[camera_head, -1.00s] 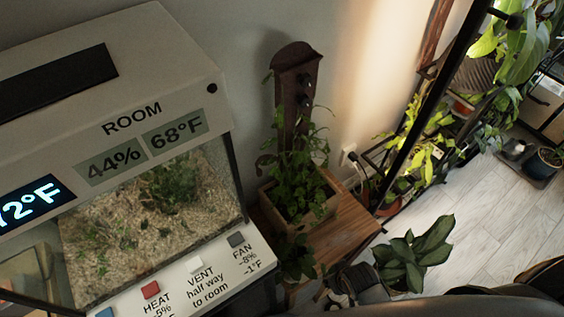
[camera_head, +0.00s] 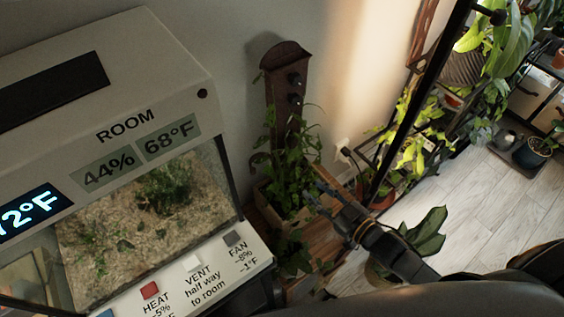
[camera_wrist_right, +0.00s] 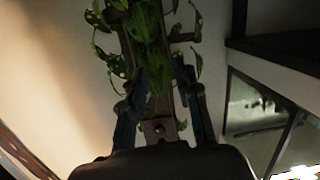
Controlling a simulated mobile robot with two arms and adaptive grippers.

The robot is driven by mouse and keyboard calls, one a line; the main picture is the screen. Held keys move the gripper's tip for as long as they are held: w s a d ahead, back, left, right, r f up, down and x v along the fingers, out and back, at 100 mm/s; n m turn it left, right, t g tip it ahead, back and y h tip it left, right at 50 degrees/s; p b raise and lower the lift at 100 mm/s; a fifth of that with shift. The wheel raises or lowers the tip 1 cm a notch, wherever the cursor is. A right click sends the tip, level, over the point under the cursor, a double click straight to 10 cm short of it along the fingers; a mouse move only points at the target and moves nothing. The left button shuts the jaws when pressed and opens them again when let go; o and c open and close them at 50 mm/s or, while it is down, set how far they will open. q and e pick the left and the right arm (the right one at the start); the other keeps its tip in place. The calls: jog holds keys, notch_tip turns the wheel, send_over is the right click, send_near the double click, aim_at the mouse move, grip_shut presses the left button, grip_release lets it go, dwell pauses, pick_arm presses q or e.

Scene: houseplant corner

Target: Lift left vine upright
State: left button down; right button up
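A leafy green vine plant (camera_head: 289,165) grows in a wooden planter box (camera_head: 322,211) on a small wooden stand. Behind it rises a dark brown back board (camera_head: 280,90) with dark knobs. Some stems trail over the box's front; I cannot tell which is the left vine. My right gripper (camera_head: 322,192) reaches in from the lower right, in front of the planter's right side. In the right wrist view its fingers (camera_wrist_right: 158,85) are apart, with leaves (camera_wrist_right: 145,25) beyond and between them. Nothing is clearly gripped. My left gripper is not in view.
A large terrarium (camera_head: 165,200) with a control panel stands close on the left. A potted broad-leaf plant (camera_head: 425,235) is on the floor at right, partly behind my arm. A plant rack (camera_head: 430,95) stands farther right. A wall outlet (camera_head: 343,147) is behind the stand.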

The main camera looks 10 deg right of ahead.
jog(key=r+n+y, duration=0.1)
jog(key=n+y, duration=0.1)
jog(key=y, duration=0.1)
send_over(281, 172)
jog(key=s, duration=0.1)
jog(key=shift+s+r+t+p, duration=0.1)
jog(key=shift+r+t+p, duration=0.15)
jog(key=shift+p, duration=0.2)
grip_shut()
